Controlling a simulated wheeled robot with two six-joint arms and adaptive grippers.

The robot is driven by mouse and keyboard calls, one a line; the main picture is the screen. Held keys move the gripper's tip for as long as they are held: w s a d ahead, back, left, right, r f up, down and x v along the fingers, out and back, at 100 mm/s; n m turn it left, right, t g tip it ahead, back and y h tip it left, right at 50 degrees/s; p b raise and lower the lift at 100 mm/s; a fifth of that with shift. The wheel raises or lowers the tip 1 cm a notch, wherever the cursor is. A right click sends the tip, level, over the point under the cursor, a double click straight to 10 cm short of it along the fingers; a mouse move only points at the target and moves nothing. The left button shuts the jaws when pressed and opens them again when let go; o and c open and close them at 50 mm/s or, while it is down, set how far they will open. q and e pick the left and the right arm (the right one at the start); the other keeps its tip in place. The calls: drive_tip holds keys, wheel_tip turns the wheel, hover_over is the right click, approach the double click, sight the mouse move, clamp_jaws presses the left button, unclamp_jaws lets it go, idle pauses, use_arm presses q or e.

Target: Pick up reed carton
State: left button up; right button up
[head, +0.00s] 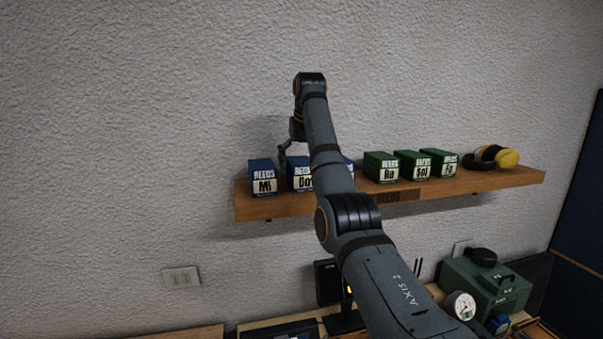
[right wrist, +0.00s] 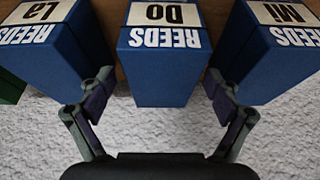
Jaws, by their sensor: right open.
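Blue reed cartons stand on a wooden wall shelf (head: 440,191): Mi (head: 262,179), Do (head: 299,178) and one mostly hidden behind my right arm. The right wrist view shows them upside down: La (right wrist: 50,45) at left, Do (right wrist: 160,65) in the middle and Mi (right wrist: 275,55) at right. My right gripper (head: 283,160) is at the back of the blue cartons. In the right wrist view its open fingers (right wrist: 158,98) lie on either side of the Do carton, in the gaps to its neighbours. It holds nothing. My left gripper is not in view.
Green cartons (head: 381,168) and yellow-and-black ear defenders (head: 505,158) stand further right on the shelf. The rough wall (head: 130,120) is close behind. Below right are a green case (head: 480,285) and a round gauge (head: 461,305). The gaps between blue cartons are narrow.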

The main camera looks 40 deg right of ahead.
drive_tip(key=shift+w+d+f, duration=0.15)
drive_tip(key=shift+f, duration=0.1)
drive_tip(key=shift+w+f, duration=0.15)
drive_tip(key=shift+w, duration=0.25)
drive_tip(key=shift+s, duration=0.1)
drive_tip(key=shift+s+f, duration=0.1)
drive_tip(key=shift+f, duration=0.15)
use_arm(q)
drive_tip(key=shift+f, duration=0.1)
use_arm(e)
drive_tip(key=c, duration=1.5)
